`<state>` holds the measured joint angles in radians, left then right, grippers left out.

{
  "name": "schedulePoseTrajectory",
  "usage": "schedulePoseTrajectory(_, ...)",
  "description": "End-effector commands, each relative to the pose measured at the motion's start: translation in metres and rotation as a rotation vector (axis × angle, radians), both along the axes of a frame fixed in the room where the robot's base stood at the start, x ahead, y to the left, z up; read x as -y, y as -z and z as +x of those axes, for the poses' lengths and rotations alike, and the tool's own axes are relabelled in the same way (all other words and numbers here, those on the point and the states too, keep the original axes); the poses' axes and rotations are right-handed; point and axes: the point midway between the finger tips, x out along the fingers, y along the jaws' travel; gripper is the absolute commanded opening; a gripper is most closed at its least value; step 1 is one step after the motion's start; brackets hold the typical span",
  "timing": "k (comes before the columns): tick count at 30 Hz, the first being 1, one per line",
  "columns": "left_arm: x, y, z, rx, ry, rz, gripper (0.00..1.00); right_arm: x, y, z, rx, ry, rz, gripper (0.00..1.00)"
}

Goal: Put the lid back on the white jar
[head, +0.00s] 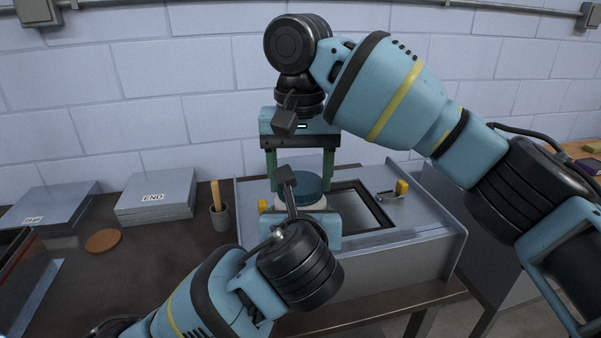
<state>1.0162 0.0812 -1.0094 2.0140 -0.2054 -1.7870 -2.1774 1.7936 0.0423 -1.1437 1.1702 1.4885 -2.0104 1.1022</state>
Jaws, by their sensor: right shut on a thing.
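The dark teal lid (310,183) is between the two fingers of my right gripper (300,186), which reaches down from above and is shut on it. The white jar (318,203) shows as a pale strip directly under the lid. The lid looks level and over the jar's top; I cannot tell whether it is seated or slightly raised. My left gripper (315,228) is in front of the jar, its body covering the jar's lower part. Its fingers are hidden, so I cannot see whether they hold the jar.
The jar is at a grey metal bench unit (400,240) with a dark-framed rectangular opening (365,208) and a yellow-handled clamp (400,188). Left on the dark table are a cup with a wooden handle (219,215), END-labelled plates (155,197), another plate stack (50,207) and a cork disc (103,240).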

Motion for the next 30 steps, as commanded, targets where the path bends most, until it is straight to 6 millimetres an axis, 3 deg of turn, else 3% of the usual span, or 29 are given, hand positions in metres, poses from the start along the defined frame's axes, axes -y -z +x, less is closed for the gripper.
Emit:
schedulePoseTrajectory(5, 0.002, -0.002, -0.002, 0.004, 0.007, -0.002, 0.11, 0.0, -0.001, 0.001, 0.006, 0.019, 0.002, 0.37)
schedulePoseTrajectory(6, 0.002, -0.002, -0.002, 0.004, 0.007, -0.002, 0.11, 0.0, -0.001, 0.001, 0.006, 0.019, 0.002, 0.69)
schedulePoseTrajectory(10, 0.001, -0.002, -0.001, 0.005, 0.005, -0.002, 0.11, 0.0, -0.001, 0.001, 0.005, 0.017, 0.001, 0.86)
schedulePoseTrajectory(19, 0.001, -0.002, 0.0, 0.005, 0.002, -0.002, 0.11, 0.0, -0.003, 0.0, 0.004, 0.015, 0.0, 0.86)
schedulePoseTrajectory(30, 0.0, -0.003, 0.0, 0.006, 0.001, -0.003, 0.11, 0.0, -0.043, 0.0, 0.004, 0.015, -0.001, 0.86)
